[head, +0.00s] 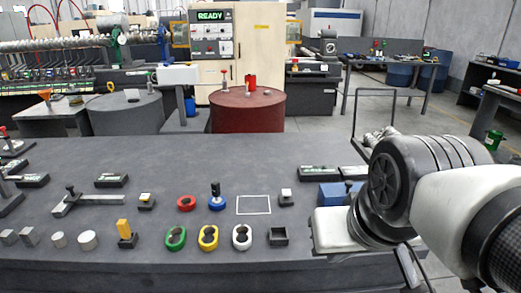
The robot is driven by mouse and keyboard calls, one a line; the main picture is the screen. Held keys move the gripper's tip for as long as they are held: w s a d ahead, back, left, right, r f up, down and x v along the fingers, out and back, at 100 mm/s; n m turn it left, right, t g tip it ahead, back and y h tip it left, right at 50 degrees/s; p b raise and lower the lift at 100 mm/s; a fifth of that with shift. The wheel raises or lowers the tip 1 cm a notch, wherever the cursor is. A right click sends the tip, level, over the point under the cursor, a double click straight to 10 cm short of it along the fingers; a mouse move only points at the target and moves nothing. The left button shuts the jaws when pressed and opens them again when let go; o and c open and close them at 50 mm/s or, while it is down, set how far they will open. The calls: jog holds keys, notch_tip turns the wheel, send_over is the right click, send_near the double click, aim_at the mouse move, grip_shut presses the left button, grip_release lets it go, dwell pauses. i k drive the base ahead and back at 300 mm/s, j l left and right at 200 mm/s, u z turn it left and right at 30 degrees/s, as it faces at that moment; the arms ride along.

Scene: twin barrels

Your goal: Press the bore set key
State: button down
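No label that I can read marks the bore set key. Two small dark-based blocks with pale tops could be keys: one (146,202) at left of the middle, one (286,197) right of the white outlined square. I cannot tell which is the bore set key.
A blue box (335,195) stands beside my gripper. The back middle is clear.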

aim_at(287, 193)
jog(key=i+z, duration=0.15)
jog(key=z, duration=0.3)
jog(key=i+z, duration=0.15)
jog(key=z, duration=0.3)
jog(key=i+j+z, duration=0.15)
jog(key=z, duration=0.3)
